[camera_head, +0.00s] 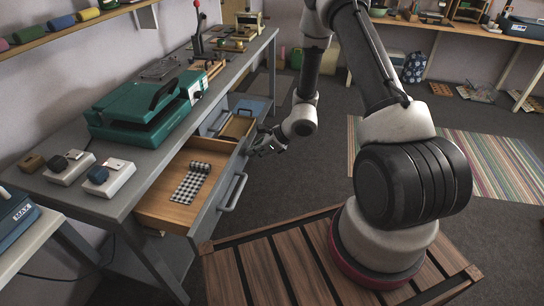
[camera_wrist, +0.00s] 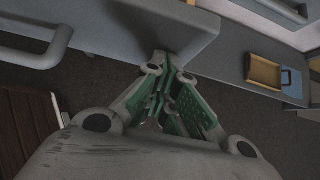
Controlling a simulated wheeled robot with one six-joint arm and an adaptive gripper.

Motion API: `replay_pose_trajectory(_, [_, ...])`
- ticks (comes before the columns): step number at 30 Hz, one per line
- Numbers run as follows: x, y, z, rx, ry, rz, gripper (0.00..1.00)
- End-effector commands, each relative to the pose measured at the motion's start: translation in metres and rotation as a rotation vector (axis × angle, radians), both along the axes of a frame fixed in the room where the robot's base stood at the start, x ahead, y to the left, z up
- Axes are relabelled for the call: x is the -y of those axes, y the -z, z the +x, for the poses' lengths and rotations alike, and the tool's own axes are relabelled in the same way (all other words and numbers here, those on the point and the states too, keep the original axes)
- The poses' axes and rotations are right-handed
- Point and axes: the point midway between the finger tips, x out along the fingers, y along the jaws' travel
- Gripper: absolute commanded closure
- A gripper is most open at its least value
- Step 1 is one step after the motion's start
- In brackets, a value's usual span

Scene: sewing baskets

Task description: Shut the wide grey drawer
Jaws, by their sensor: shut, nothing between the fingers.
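The wide grey drawer (camera_head: 150,210) stands open below the bench top, with a light wooden inside and a grey front with a bar handle (camera_head: 233,192). A black-and-white checked cloth (camera_head: 190,184) lies in it, partly rolled. My gripper (camera_head: 266,148) is shut and empty, beside the far end of the drawer's front. In the wrist view my gripper's green-padded fingers (camera_wrist: 163,105) are close together just by the grey drawer front (camera_wrist: 150,28); I cannot tell whether they touch it. The handle (camera_wrist: 40,45) shows at the left there.
A grey bench (camera_head: 150,170) carries a green press (camera_head: 140,112) and small grey-white devices. My slatted wooden base is close in front. Carpet is clear right of the drawer.

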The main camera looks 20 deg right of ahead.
Motion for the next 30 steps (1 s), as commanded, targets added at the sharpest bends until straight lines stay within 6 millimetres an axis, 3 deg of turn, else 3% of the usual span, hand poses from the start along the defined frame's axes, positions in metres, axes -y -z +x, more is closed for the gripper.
replay_pose_trajectory(6, [-0.054, 0.0, 0.035, 0.003, -0.006, 0.0, 1.0])
replay_pose_trajectory(15, [-0.117, 0.0, 0.077, 0.003, -0.004, 0.0, 1.0])
replay_pose_trajectory(24, [-0.157, 0.0, 0.104, 0.002, -0.001, 0.001, 1.0])
replay_pose_trajectory(30, [-0.166, 0.0, 0.111, 0.001, 0.0, -0.001, 1.0])
